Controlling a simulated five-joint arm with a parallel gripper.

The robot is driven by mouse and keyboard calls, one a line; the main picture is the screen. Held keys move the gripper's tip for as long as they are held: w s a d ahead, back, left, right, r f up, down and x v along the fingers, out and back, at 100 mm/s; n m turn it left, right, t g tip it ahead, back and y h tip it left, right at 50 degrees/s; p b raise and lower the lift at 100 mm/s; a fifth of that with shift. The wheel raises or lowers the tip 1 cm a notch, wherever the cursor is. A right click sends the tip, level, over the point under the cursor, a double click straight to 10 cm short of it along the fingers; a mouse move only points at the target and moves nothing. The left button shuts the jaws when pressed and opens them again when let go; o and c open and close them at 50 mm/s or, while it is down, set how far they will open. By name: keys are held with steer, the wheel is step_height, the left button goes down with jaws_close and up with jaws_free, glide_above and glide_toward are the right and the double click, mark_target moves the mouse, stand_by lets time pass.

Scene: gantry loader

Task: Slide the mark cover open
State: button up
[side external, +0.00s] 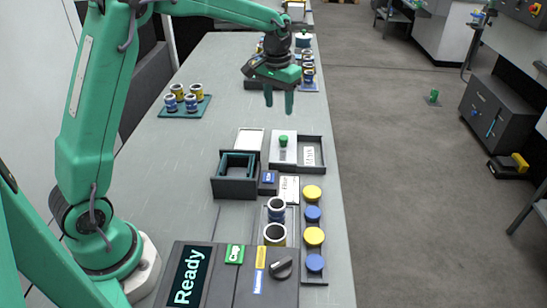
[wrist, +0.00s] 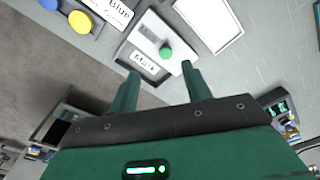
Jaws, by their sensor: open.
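The mark cover (side external: 283,152) is a white plate with a green knob (side external: 283,141). It lies in the left part of a dark frame (side external: 324,150), and a white label (side external: 309,156) shows in the right part. In the wrist view the cover (wrist: 150,30), its green knob (wrist: 165,52) and the label reading "Mark" (wrist: 144,62) all show. My gripper (side external: 279,106) is open and empty, above the table on the far side of the cover and apart from the knob. Its fingertips (wrist: 160,72) also show in the wrist view.
A dark open box (side external: 234,186) and a white plate (side external: 249,139) stand left of the cover. Yellow and blue caps (side external: 313,192) line the table's right edge nearer the camera. Trays of cups (side external: 186,104) stand farther back. A "Ready" panel (side external: 190,277) is in front.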

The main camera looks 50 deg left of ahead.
glide_above(284, 137)
steer(key=shift+g, duration=0.4)
step_height(284, 137, down, 5)
steer(key=shift+r, duration=0.2)
steer(key=shift+f, duration=0.1)
steer(key=shift+f, duration=3.85)
steer(key=shift+c, duration=0.2)
jaws_close()
